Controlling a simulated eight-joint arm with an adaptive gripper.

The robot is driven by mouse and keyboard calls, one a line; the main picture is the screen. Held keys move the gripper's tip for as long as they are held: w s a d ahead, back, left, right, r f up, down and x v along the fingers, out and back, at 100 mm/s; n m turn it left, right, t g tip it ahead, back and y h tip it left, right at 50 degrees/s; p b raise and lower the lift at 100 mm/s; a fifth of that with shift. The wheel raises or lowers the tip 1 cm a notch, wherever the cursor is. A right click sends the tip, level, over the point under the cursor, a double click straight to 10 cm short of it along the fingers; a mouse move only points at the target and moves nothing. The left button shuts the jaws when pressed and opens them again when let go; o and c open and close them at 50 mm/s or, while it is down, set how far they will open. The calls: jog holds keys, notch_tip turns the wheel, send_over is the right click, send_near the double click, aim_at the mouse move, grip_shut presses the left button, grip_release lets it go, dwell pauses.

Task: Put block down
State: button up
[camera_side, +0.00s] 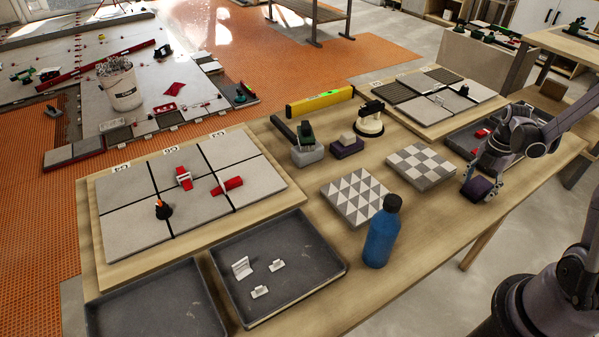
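A dark purple block (481,188) is at the right part of the wooden table, just right of the checkered tile. My gripper (482,187) reaches down over it from the upper right, with its fingers on either side of the block, closed on it. The block is low, at or just above the table top (440,222); I cannot tell whether it touches. Part of the block is hidden by the fingers.
A checkered tile (422,166), a triangle-patterned tile (355,196) and a blue bottle (382,233) stand left of my gripper. A grey tray (462,140) lies behind it. Another dark block (346,147) sits farther left. Bare table lies in front of my gripper.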

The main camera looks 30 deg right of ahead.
aim_at(479, 184)
jog(key=shift+r, duration=0.15)
notch_tip(479, 184, up, 12)
jog(key=a+r+m+t, duration=0.3)
jog(key=a+m, duration=0.6)
jog(key=a, duration=0.5)
jog(key=a+r+m+t, duration=0.4)
jog(key=a+m, duration=0.5)
jog(key=a, duration=0.5)
jog(key=shift+w+r, duration=0.3)
jog(key=shift+w, duration=0.1)
